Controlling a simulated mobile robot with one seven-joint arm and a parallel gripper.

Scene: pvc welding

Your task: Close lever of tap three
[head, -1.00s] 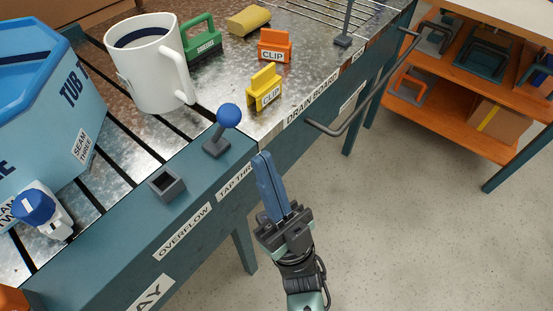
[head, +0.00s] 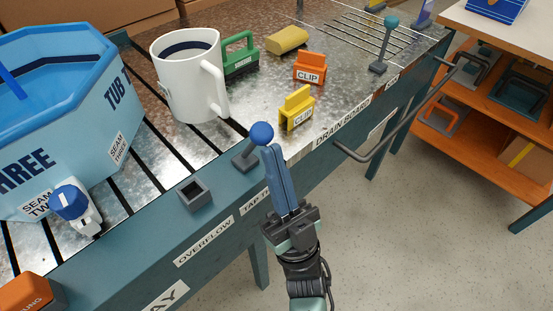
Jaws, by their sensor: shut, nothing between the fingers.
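The lever of tap three (head: 252,147) has a blue ball knob on a short dark stem. It rises from a dark base on the bench's front rail, tilted up to the right. The "TAP THREE" label (head: 254,202) below it is partly covered by my gripper. My gripper (head: 270,150) is shut and empty, its blue fingers pointing up the picture. The fingertips are right beside the blue knob, at its lower right. I cannot tell whether they touch it.
The blue tub (head: 70,130) is at left. A grey bar handle (head: 385,135) juts out at right. Another lever (head: 386,47) stands farther back.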

